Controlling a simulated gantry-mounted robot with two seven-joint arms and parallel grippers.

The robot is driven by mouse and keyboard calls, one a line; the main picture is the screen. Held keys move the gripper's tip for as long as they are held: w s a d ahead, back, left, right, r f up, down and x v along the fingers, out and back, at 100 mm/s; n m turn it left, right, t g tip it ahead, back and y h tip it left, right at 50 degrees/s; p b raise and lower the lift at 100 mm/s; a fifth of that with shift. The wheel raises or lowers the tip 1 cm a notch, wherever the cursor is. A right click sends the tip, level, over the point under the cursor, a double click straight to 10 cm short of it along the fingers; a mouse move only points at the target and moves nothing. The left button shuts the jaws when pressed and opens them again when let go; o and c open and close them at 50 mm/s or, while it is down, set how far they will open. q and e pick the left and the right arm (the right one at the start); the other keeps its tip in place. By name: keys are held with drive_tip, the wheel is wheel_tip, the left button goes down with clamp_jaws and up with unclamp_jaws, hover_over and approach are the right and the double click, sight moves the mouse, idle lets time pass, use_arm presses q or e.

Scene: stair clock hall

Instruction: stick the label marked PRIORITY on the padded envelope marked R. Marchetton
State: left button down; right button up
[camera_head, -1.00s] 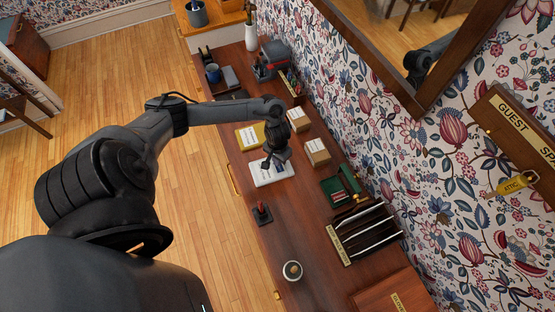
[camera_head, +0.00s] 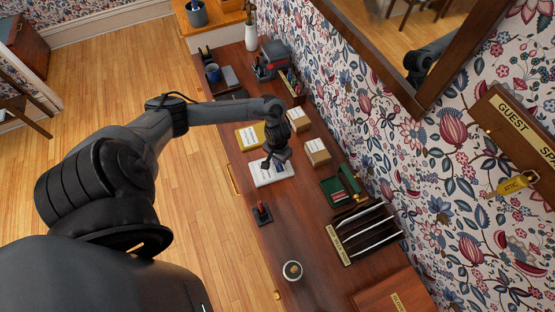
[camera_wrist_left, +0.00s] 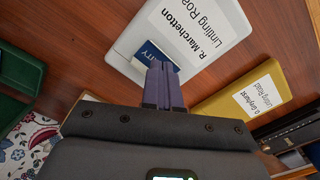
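The white padded envelope (camera_head: 263,178) lies flat on the desk. In the left wrist view the envelope (camera_wrist_left: 215,48) reads "R. Marchetton". My left gripper (camera_head: 276,160) is over it, pointing down. My right gripper is not in view.
A yellow envelope (camera_head: 248,136) lies just beyond the white one. Small boxes (camera_head: 317,152) stand to the right, near the wall. A red-handled stamp (camera_head: 262,212), a green box (camera_head: 338,190) and a letter rack (camera_head: 362,232) are nearer. Bare desk lies around the round pot (camera_head: 292,270).

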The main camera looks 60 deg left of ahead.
use_arm(q)
drive_tip(key=shift+f, duration=0.1)
idle(0.6)
drive_tip(key=shift+f+b, duration=0.35)
drive_tip(key=shift+f, duration=0.4)
drive_tip(key=shift+f+p, duration=0.1)
drive_tip(key=shift+p, duration=0.25)
idle(0.8)
drive_tip(key=shift+s+f, duration=0.1)
idle(0.6)
wheel_tip(320, 180, up, 3)
drive_tip(key=p, duration=0.4)
drive_tip(key=shift+r, duration=0.2)
wheel_tip(320, 180, up, 5)
drive_tip(key=p, duration=0.6)
drive_tip(key=shift+f, duration=0.1)
idle(0.3)
